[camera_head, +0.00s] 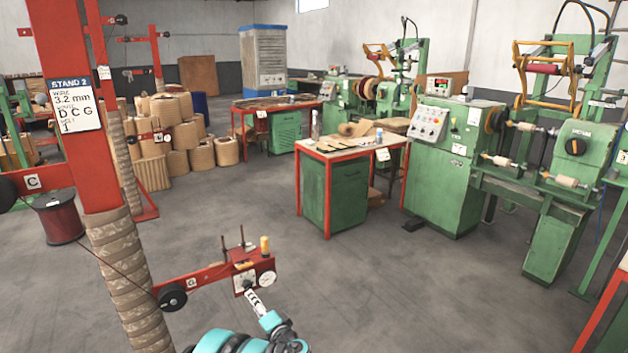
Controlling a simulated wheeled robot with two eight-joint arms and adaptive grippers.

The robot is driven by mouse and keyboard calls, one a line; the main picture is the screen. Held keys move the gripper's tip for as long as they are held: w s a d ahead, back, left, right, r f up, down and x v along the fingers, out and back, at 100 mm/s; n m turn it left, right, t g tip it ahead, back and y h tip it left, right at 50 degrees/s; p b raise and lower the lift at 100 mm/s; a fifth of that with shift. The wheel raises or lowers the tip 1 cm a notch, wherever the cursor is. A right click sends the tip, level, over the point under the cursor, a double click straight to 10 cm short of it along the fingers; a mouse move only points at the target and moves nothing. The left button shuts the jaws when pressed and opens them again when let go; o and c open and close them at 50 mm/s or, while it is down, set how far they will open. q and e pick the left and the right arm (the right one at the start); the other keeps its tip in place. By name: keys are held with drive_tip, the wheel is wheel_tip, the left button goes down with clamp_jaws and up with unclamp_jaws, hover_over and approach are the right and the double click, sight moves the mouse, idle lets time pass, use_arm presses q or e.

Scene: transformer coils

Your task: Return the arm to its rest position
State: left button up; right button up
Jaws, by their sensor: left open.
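My left arm, teal and dark grey, comes in at the bottom edge. Its gripper (272,322) is open, just below a red tensioner box (243,272) with white dials on a red arm marked G. A small chevron-marked strip (254,300) lies between the box and the gripper. I cannot tell whether the gripper touches it. Most of the arm is cut off by the frame. My right gripper is not in view.
A red stand post (75,140) labelled STAND 2, wrapped in brown below, rises close on the left. A dark red wire spool (59,217) stands beyond it. A green workbench (335,190) and green winding machines (440,165) stand right. Grey floor (400,290) between is clear.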

use_arm(q)
drive_tip(key=s+a+r+n+g+h, duration=0.2)
drive_tip(key=s+r, duration=0.3)
drive_tip(key=s, duration=0.2)
drive_tip(key=s+a+r+n+g+h, duration=0.2)
drive_tip(key=s+a+r, duration=0.15)
drive_tip(key=s, duration=0.45)
drive_tip(key=s+d+n+g+h, duration=0.1)
drive_tip(key=s+d+h, duration=0.1)
drive_tip(key=s, duration=0.9)
drive_tip(key=s+d+n+g+h, duration=0.1)
drive_tip(key=s+d, duration=0.4)
drive_tip(key=s, duration=0.6)
drive_tip(key=n+h, duration=0.1)
drive_tip(key=h, duration=0.1)
drive_tip(key=shift+f+n+h, duration=0.3)
